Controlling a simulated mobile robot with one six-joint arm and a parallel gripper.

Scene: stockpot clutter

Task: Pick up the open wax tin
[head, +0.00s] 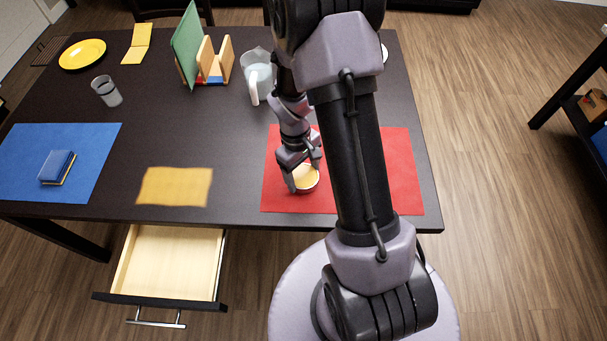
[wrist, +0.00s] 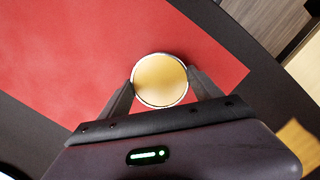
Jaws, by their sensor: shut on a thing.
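The open wax tin (head: 306,178) is a small round tin with yellow-orange wax inside, over the red mat (head: 279,190) near the table's front edge. In the wrist view the tin (wrist: 160,80) shows from above as a round pale-orange surface with a thin bright rim. My gripper (head: 303,180) is shut on the tin, with one finger on each side of it. The fingers also show in the wrist view (wrist: 161,90). I cannot tell whether the tin touches the mat.
A yellow cloth (head: 175,186) lies left of the red mat, above an open drawer (head: 170,265). A pitcher (head: 260,75), a wooden rack (head: 207,62), a glass (head: 107,91) and a yellow plate (head: 83,54) stand farther back.

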